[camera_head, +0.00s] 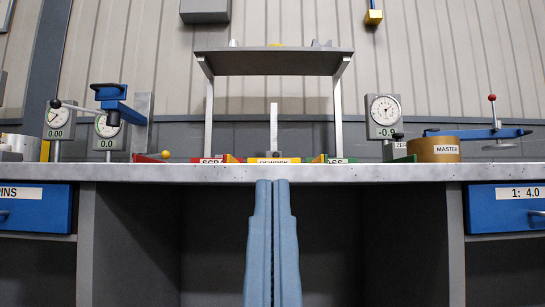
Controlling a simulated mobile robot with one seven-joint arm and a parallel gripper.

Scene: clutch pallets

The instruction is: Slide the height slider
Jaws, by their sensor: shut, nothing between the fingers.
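No part here is labelled as a height slider, and I cannot tell for sure which one it is. At left, a blue bracket (115,101) with a black-knobbed rod sits by a grey upright column (143,120) on the bench. At right, a blue arm (480,133) with a red-knobbed rod extends past a brass block marked MASTER (433,149). My gripper (273,183) shows at bottom centre as two light-blue fingers pointing up, close together and empty. Its tips are just below the bench's front edge, apart from both blue parts.
The bench top (300,173) spans the view, with open space beneath. Dial gauges stand at left (58,119) and right (385,110). Red, yellow and green bins, the middle marked REWORK (274,160), sit below a raised shelf (273,63). Blue drawers (35,212) flank the opening.

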